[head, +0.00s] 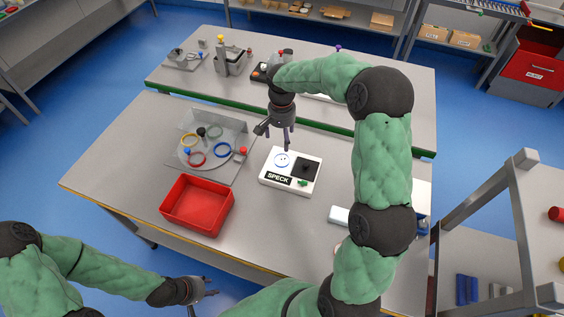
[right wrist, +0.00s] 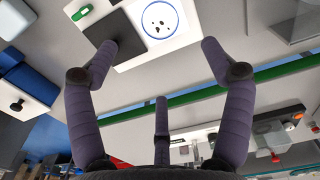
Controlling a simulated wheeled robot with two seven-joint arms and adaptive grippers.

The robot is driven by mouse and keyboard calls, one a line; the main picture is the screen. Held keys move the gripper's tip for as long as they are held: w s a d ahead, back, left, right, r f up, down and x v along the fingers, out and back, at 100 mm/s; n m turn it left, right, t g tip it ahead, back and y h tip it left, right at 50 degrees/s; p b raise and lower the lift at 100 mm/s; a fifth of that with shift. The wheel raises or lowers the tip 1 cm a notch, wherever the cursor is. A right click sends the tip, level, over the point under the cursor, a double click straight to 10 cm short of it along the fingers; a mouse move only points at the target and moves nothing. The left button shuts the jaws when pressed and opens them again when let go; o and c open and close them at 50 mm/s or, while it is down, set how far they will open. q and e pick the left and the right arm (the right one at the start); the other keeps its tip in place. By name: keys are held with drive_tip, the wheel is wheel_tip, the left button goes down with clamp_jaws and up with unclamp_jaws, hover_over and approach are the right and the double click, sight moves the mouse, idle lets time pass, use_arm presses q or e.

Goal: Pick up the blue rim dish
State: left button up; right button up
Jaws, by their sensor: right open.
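The blue rim dish (head: 282,160) is a small white dish with a blue edge and dark specks on it. It lies flat on a white board marked SPECK (head: 276,181), left of a black square. My right gripper (head: 277,141) is open and empty above the board's back edge, apart from the dish. In the right wrist view the dish (right wrist: 160,19) is at the top, just beyond the gap between the spread fingertips (right wrist: 160,48). My left gripper (head: 206,287) is low at the front, off the table, with its fingers apart and empty.
A red tub (head: 197,205) stands front left of the board. Behind it a grey carrier (head: 196,167) holds several coloured rings. A green-handled item (head: 303,183) lies on the board's right side. A second bench (head: 320,112) with equipment stands behind. Table between tub and board is clear.

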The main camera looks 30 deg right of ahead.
drive_tip(key=f+m+b, duration=0.2)
drive_tip(key=m+b, duration=0.6)
drive_tip(key=m, duration=0.2)
drive_tip(key=m+b, duration=0.2)
hover_over(282, 160)
wheel_tip(282, 160, down, 5)
drive_tip(key=shift+d+f, duration=0.15)
drive_tip(key=f+b, duration=0.1)
drive_tip(key=f, duration=0.4)
drive_tip(key=shift+a+f+b, duration=0.1)
drive_tip(key=shift+a+b, duration=0.1)
drive_tip(key=shift+b, duration=0.2)
drive_tip(key=c, duration=1.2)
drive_tip(key=shift+c, duration=0.3)
